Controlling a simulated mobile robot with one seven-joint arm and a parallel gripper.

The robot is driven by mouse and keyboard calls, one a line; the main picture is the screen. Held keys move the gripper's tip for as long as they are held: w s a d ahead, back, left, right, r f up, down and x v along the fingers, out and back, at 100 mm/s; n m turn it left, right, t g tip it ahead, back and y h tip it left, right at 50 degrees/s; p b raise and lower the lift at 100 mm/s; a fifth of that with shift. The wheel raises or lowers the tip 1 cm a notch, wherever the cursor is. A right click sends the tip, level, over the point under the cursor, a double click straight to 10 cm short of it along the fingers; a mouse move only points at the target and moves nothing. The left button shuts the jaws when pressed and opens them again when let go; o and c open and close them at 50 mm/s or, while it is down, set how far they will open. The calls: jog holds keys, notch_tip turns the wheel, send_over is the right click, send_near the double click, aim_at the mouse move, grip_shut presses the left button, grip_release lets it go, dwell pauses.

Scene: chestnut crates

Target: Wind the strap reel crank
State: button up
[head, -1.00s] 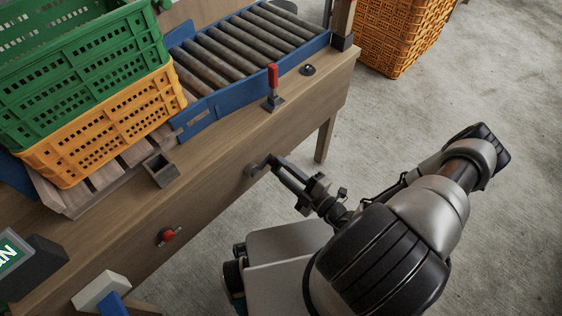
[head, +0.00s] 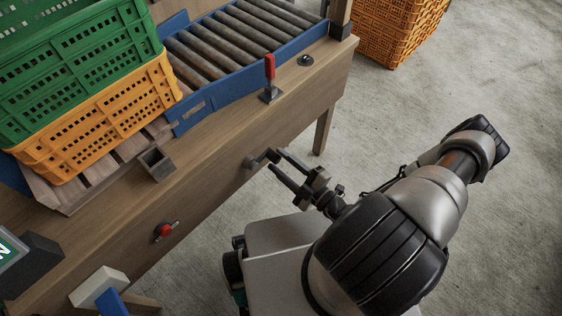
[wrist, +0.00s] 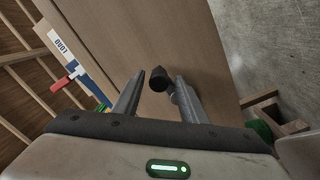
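The strap reel crank (head: 252,162) is a small dark crank on the wooden front face of the bench. Its black handle (wrist: 159,79) shows in the wrist view near my fingertips, with a grey metal part beside it. My gripper (head: 273,160) is at the crank, its two dark fingers spread apart. I cannot tell whether the left finger touches the handle. The reel itself is not visible.
The wooden bench (head: 215,150) carries a green crate (head: 75,65) on an orange crate (head: 110,115), a roller conveyor (head: 235,45) and a red-handled lever (head: 269,80). A red knob (head: 164,231) is on the bench front. Floor to the right is free.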

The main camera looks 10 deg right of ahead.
jog(key=shift+r, duration=0.1)
dwell(0.3)
jog(key=p+v, duration=0.2)
jog(key=v, duration=1.5)
jog(key=shift+s+d, duration=0.1)
jog(key=shift+s, duration=0.05)
